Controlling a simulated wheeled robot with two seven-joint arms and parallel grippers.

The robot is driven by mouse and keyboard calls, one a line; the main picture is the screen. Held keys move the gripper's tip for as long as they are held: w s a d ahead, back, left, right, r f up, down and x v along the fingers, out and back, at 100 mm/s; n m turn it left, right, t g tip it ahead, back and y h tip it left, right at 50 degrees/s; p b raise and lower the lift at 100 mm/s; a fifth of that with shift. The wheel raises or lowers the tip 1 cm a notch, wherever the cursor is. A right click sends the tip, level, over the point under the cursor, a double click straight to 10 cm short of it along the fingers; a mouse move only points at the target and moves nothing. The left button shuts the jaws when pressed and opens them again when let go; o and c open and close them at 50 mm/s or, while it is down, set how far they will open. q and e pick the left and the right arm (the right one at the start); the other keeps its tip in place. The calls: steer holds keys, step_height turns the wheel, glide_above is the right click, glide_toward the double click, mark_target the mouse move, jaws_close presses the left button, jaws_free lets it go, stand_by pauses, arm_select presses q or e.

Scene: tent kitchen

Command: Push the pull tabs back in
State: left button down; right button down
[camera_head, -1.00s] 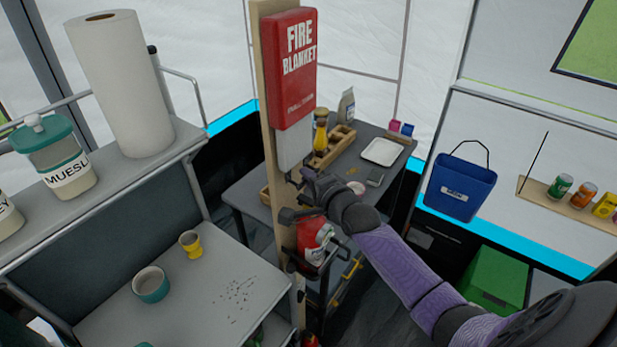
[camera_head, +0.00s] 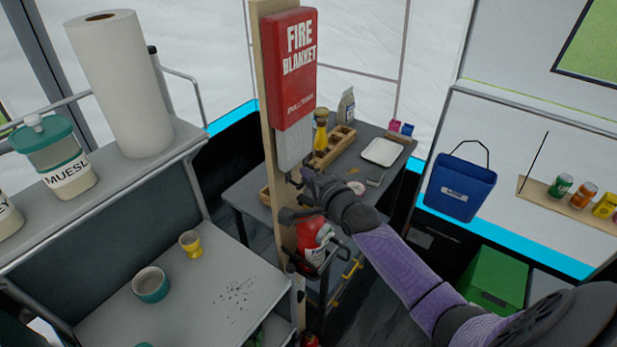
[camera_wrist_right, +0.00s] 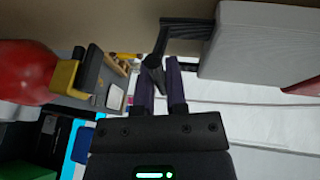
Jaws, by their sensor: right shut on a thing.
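The red fire blanket case (camera_head: 290,70) is fixed upright on a wooden post, with its pale grey lower part (camera_head: 294,147) below the red part. In the right wrist view the grey part (camera_wrist_right: 262,42) has black pull straps (camera_wrist_right: 188,30) sticking out of its end. My right gripper (camera_head: 306,176) is just below the case. In the wrist view its purple fingers (camera_wrist_right: 160,78) are closed on the end of a black pull tab (camera_wrist_right: 154,62). The straps overlap, so I cannot tell the two tabs apart. My left gripper is not in view.
A red fire extinguisher (camera_head: 313,238) hangs on the post (camera_head: 263,60) just below my right gripper. A grey table (camera_head: 240,190) with a white tray (camera_head: 383,152) stands behind. A counter (camera_head: 195,300) with cups is at the left. A blue bin (camera_head: 461,188) hangs at the right.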

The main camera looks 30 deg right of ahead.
step_height(320, 180, up, 10)
steer(key=p, duration=0.9)
steer(key=shift+w+p, duration=0.1)
steer(key=shift+p, duration=0.25)
steer(key=c, duration=0.8)
jaws_free()
steer(key=shift+o, duration=0.7)
steer(key=shift+f, duration=0.15)
steer(key=s+r, duration=0.1)
steer(key=s, duration=0.9)
steer(key=shift+r, duration=0.4)
